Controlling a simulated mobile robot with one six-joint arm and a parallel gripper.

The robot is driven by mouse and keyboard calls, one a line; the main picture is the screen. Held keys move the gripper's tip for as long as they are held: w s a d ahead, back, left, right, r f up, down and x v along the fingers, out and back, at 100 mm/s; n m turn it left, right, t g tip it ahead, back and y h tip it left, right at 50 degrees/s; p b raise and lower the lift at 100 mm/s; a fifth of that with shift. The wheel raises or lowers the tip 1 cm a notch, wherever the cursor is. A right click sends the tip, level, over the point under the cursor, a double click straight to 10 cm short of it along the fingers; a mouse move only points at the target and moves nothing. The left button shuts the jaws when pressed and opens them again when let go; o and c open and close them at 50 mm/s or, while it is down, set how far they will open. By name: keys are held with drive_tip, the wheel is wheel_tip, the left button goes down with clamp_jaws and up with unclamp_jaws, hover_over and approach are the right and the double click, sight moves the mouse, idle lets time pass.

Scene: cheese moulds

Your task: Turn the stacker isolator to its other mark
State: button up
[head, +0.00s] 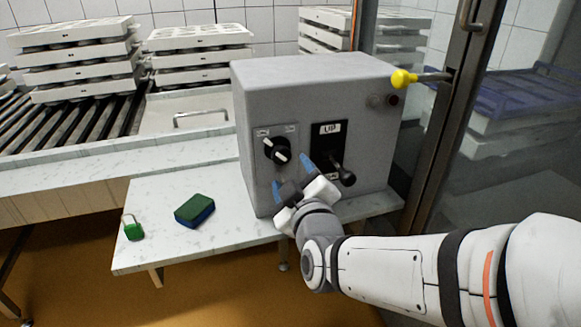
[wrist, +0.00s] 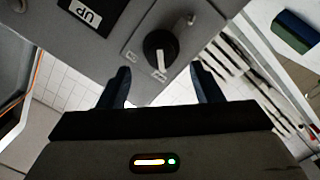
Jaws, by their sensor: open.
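The isolator is a black round knob with a white bar (head: 277,150), on a plate on the front of the grey box (head: 315,85). Two small pale marks sit above it. The bar slants from upper left to lower right, its upper end towards the left mark. In the wrist view the knob (wrist: 160,48) shows beyond the fingertips, its white bar pointing at one mark; the other mark is to the side. My gripper (head: 292,176) is open and empty, its blue fingers apart, in front of the box, below and right of the knob. It appears clear of the knob.
A black lever (head: 344,176) under an UP label stands close right of my gripper. A yellow knob (head: 402,78) sticks out near the door frame. A green padlock (head: 132,229) and a green-blue sponge (head: 194,210) lie on the bench (head: 160,255). Mould stacks (head: 200,55) stand behind.

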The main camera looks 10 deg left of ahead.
sight(282, 156)
drive_tip(key=x, duration=0.4)
drive_tip(key=b+x, duration=0.1)
drive_tip(key=x, duration=0.2)
drive_tip(key=shift+w+a+r, duration=0.15)
drive_tip(key=shift+w+a, duration=0.1)
drive_tip(key=shift+a, duration=0.15)
drive_tip(key=shift+c, duration=0.3)
drive_tip(key=shift+r, duration=0.15)
drive_tip(key=c, duration=0.7)
